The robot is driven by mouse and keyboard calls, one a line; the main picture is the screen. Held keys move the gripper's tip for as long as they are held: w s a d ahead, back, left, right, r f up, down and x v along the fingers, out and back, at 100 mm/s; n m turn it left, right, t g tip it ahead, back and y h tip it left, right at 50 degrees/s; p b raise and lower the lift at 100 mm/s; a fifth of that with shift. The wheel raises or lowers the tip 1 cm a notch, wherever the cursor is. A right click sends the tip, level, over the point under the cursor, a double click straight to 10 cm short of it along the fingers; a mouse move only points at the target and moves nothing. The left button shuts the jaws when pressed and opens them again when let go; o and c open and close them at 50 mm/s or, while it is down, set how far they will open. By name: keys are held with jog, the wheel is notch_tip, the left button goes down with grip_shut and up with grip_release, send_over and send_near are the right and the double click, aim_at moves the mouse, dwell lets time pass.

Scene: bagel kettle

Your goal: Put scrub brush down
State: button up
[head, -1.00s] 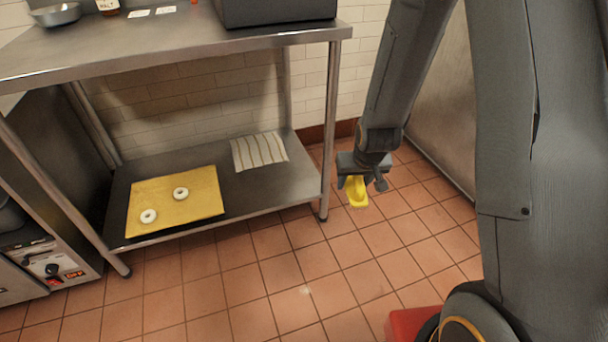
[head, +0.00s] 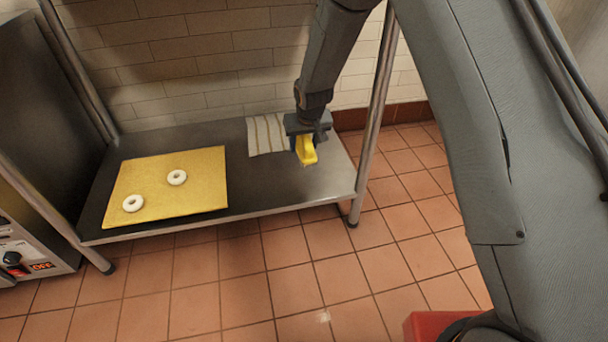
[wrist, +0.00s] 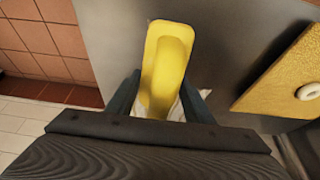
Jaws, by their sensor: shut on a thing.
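The scrub brush (head: 306,151) is yellow. It is held in my gripper (head: 303,143), over the right part of the steel lower shelf (head: 240,205). In the wrist view the brush (wrist: 165,60) lies between the two dark fingers of my gripper (wrist: 160,98), which are shut on it. The shelf surface (wrist: 225,60) shows behind the brush there. I cannot tell whether the brush touches the shelf. The brush's far end is partly hidden by the gripper.
A striped cloth (head: 262,134) lies just left of my gripper. A yellow board (head: 150,205) with two white bagel rings (head: 177,177) is on the shelf's left. A shelf leg (head: 375,120) stands to the right. A red object (head: 425,326) is on the floor.

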jog(key=shift+w+a+f, duration=0.35)
jog(key=shift+a, duration=0.05)
jog(key=shift+w+a+f+b, duration=0.1)
jog(key=shift+f+b, duration=0.15)
jog(key=shift+b, duration=0.05)
notch_tip(320, 180, down, 9)
jog(key=b, duration=0.4)
jog(key=shift+f+b, duration=0.15)
jog(key=shift+b, duration=0.15)
jog(key=shift+d, duration=0.2)
jog(key=shift+f, duration=0.15)
jog(key=o, duration=1)
